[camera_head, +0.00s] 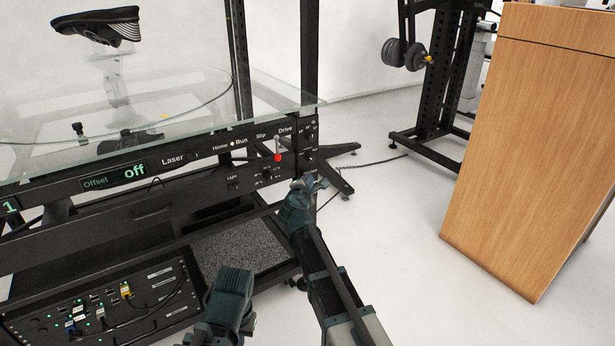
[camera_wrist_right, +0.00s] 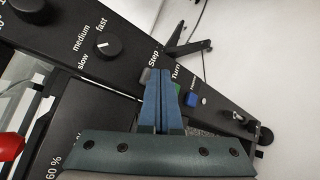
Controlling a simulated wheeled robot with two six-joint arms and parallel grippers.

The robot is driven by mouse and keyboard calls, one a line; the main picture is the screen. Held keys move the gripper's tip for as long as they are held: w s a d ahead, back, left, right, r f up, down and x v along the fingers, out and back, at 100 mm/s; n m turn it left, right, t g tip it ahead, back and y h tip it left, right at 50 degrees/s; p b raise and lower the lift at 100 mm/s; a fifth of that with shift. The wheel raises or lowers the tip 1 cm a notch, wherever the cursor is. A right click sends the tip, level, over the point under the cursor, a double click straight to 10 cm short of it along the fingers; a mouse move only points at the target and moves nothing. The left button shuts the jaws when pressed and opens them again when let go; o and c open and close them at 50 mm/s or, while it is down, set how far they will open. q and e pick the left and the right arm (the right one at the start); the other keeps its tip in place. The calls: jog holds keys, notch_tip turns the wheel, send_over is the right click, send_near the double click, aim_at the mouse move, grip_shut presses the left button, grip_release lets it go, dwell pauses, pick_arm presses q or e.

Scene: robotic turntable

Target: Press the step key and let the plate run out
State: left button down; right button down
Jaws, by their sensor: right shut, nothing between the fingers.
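My right gripper (camera_head: 312,184) is at the right end of the turntable's black front panel (camera_head: 150,180). In the right wrist view its blue fingers (camera_wrist_right: 160,76) are shut and empty, with the tips beside the Step label. A grey key (camera_wrist_right: 145,75) under that label is partly hidden by the fingers; I cannot tell whether they touch it. A green key (camera_wrist_right: 178,88) by the Turn label and a blue key (camera_wrist_right: 191,99) lie to the right. The clear plate (camera_head: 180,112) is above the panel, with a black shoe (camera_head: 97,25) over it at the upper left.
A red-tipped Drive lever (camera_head: 278,157) stands out from the panel near my right gripper. A speed knob (camera_wrist_right: 108,45) is left of the keys. A wooden cabinet (camera_head: 525,150) stands at the right, with open floor (camera_head: 400,220) between.

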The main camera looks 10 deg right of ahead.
jog(key=shift+s+d, duration=0.15)
jog(key=shift+s, duration=0.4)
jog(key=s, duration=0.1)
jog(key=s+d, duration=0.1)
jog(key=s, duration=0.2)
jog(key=shift+s+d, duration=0.35)
jog(key=shift+d, duration=0.05)
dwell(1.3)
